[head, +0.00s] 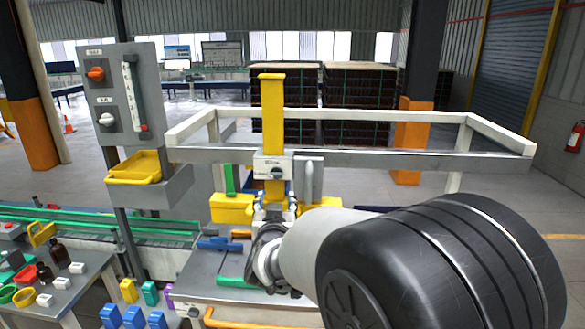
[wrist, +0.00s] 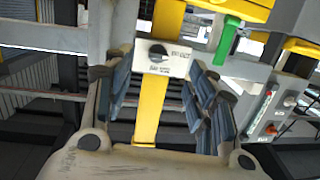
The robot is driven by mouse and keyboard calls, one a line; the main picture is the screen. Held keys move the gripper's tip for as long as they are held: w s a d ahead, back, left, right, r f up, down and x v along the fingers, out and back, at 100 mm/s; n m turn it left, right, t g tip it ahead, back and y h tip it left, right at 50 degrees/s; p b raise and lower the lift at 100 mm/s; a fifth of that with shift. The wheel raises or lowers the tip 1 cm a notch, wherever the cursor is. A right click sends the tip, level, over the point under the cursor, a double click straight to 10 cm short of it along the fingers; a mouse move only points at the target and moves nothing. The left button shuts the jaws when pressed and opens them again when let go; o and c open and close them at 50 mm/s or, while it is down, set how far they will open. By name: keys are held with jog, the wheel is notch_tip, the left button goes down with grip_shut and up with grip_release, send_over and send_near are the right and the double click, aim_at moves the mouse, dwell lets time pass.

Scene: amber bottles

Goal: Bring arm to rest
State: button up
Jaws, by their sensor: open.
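My gripper (head: 275,202) is raised in front of the yellow post of a machine in the head view, with my arm reaching in from the right. In the wrist view, my gripper (wrist: 160,88) has its two fingers wide apart with nothing held between them. The yellow post (wrist: 152,100) and a grey box with a black knob (wrist: 158,57) show behind the gap. Whether the fingers touch the machine cannot be told. Two amber bottles (head: 59,252) stand on the left table, well away from my gripper.
The machine's white frame (head: 350,160) spans behind my arm. A grey control panel (head: 122,95) with a yellow tray (head: 135,167) stands left. The left table (head: 62,297) holds white blocks and colored rings. Blue and yellow blocks (head: 133,317) sit low in front.

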jog(key=s+d+f+g+b, duration=0.4)
jog(key=s+d+f+b, duration=0.2)
jog(key=s, duration=0.8)
jog(key=s+d+f+g+b, duration=0.4)
jog(key=s+d+f+b, duration=0.2)
jog(key=s+f, duration=0.5)
jog(key=s+d+f+g+h+b, duration=0.1)
jog(key=s+d+f+g+b, duration=0.2)
jog(key=s, duration=1.3)
jog(key=d+f+b, duration=0.3)
jog(key=d+f, duration=0.2)
jog(key=d, duration=0.1)
jog(key=shift+s+f+g, duration=0.15)
jog(key=shift+s+g, duration=0.15)
jog(key=shift+g, duration=0.1)
